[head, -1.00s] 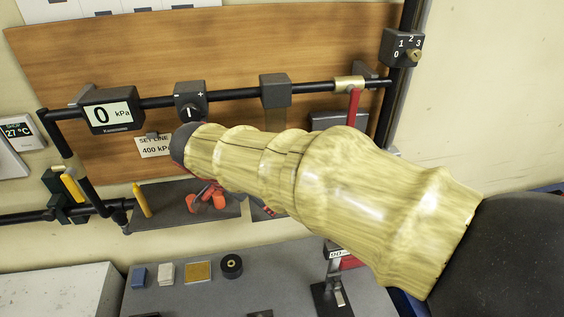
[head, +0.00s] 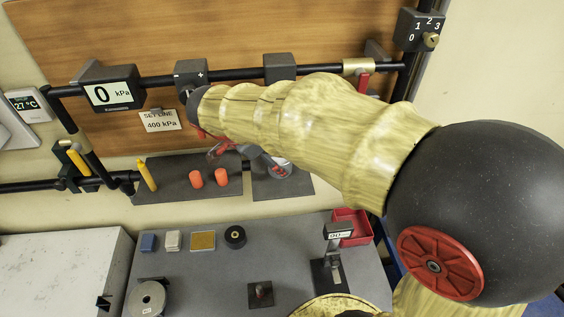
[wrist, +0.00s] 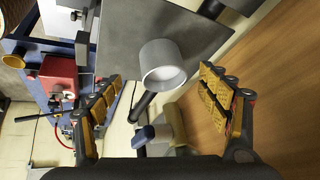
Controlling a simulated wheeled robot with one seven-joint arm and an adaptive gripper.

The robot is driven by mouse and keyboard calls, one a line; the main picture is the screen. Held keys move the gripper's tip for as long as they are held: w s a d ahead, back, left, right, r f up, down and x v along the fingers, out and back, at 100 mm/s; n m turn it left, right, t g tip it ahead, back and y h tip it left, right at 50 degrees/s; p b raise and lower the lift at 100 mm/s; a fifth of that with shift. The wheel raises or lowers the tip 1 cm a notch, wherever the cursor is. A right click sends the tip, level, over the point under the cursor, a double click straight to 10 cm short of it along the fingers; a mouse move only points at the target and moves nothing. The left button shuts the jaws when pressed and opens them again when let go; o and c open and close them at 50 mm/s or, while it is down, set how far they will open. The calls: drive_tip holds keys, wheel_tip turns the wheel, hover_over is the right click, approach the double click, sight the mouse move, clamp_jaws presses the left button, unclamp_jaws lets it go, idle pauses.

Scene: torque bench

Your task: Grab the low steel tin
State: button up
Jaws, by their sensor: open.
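The low steel tin (wrist: 162,62) shows in the wrist view as a short grey cylinder with a pale round end, on a dark grey shelf (wrist: 125,30). My gripper (wrist: 160,76) is open, with one yellow-padded finger on each side of the tin in that picture. I see no finger touching it. In the head view my gripper (head: 245,153) is over the dark shelf below the rail, partly hidden by my forearm. A greyish round shape (head: 279,169) beside it seems to be the tin, partly covered, with red showing at it.
Two orange cylinders (head: 209,178) and a yellow stick (head: 146,174) stand on the shelf's left part. The black rail (head: 155,81) with a gauge (head: 112,92) runs above. Small blocks, a black roll (head: 235,237) and a red bin (head: 352,227) are on the bench below.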

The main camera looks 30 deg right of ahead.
sight(278, 162)
drive_tip(key=p+x, duration=0.1)
drive_tip(key=x, duration=0.5)
drive_tip(key=shift+w+a+p, duration=0.15)
drive_tip(key=shift+p, duration=0.2)
drive_tip(key=shift+c, duration=1.2)
drive_tip(key=c, duration=1.3)
drive_tip(key=shift+r, duration=0.2)
